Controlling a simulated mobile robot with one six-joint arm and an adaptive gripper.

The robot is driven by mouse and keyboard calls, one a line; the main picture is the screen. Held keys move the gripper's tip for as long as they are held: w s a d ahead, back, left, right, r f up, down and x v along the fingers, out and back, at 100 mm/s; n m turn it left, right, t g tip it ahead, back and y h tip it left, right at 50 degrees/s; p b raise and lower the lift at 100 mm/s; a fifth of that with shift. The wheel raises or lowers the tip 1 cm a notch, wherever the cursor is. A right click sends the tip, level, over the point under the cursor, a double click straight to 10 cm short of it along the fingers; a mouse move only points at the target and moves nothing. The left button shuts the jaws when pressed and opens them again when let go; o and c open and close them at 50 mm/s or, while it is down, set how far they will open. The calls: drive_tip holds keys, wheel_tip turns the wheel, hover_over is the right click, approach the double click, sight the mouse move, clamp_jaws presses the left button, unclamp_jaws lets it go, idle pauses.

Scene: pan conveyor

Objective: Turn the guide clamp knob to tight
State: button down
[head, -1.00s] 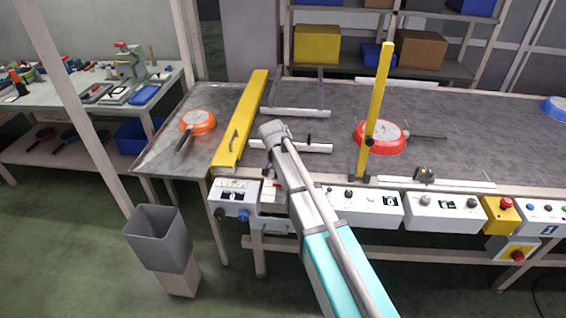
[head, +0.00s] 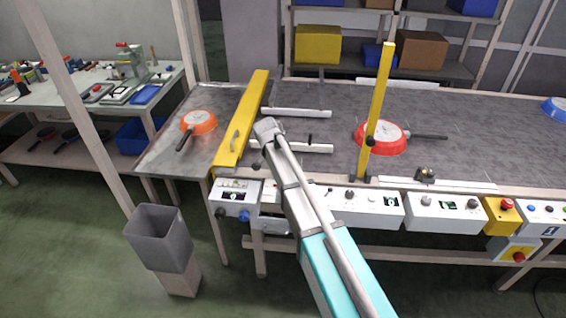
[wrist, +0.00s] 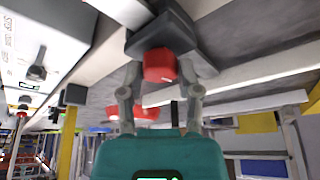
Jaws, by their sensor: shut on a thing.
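The guide clamp knob (wrist: 160,66) is a red block under a dark clamp body (wrist: 150,38) in the upper middle of the wrist view. My gripper (wrist: 160,76) has its two grey fingers on either side of the knob and is shut on it. The exact contact at the fingertips is hard to see. In the head view my arm hides the gripper and the knob. I cannot read the knob's turn angle or any tight mark.
A yellow gate bar (head: 243,120) stands left of my arm. A yellow post (head: 376,110) stands to the right, beside a red pan (head: 383,148) on the conveyor (head: 480,130). Control boxes (head: 362,205) line the front edge. An orange pan (head: 198,122) lies on the left table.

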drive_tip(key=shift+c, duration=1.5)
unclamp_jaws()
drive_tip(key=shift+n, duration=0.4)
